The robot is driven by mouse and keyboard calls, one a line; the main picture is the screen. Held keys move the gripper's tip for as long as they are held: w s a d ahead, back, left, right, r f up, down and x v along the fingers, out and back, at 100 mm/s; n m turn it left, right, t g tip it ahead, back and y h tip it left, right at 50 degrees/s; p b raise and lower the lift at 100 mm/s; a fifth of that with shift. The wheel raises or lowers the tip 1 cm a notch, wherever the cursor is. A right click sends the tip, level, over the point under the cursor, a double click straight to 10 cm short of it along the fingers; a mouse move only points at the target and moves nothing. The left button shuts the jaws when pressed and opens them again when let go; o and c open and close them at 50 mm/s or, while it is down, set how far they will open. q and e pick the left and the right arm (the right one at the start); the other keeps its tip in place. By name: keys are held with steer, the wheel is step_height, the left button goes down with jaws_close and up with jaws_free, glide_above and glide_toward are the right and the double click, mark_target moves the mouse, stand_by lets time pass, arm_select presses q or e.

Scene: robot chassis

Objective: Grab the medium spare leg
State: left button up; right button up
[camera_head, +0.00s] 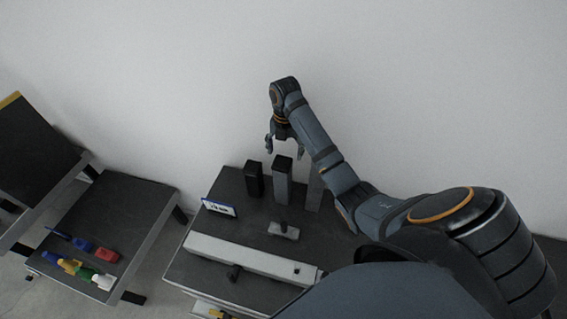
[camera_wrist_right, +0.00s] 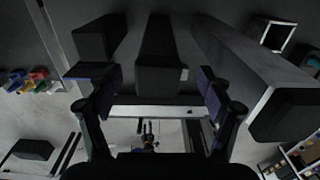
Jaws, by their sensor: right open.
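Three upright legs stand in a row at the back of the dark table. The medium spare leg (camera_head: 283,182) is the middle one, a grey block with a dark top. A shorter black leg (camera_head: 254,180) is left of it, and a taller grey leg (camera_head: 315,190) is right of it, partly behind my arm. My right gripper (camera_head: 284,150) is open and empty, just above the medium leg. In the right wrist view the medium leg (camera_wrist_right: 160,45) appears between the open fingers (camera_wrist_right: 160,80), with no clear contact. My left gripper is out of view.
A small sign (camera_head: 219,207), a grey T-shaped part (camera_head: 284,230) and a long light bar (camera_head: 250,255) lie in front of the legs. A lower table (camera_head: 120,205) with coloured tools (camera_head: 82,243) stands at left. A wall is close behind.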

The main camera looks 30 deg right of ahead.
mark_target(284, 157)
step_height(284, 157, down, 5)
steer(key=b, duration=0.5)
steer(key=shift+s+a+r, duration=0.1)
steer(key=shift+f+b, duration=0.35)
steer(key=shift+r, duration=0.1)
steer(key=f+b, duration=0.4)
steer(key=f, duration=0.1)
steer(key=shift+s+a+f+b, duration=0.1)
steer(key=shift+a+b, duration=0.1)
steer(key=shift+b, duration=0.15)
steer(key=c, duration=1.5)
steer(key=shift+r, duration=0.2)
jaws_close()
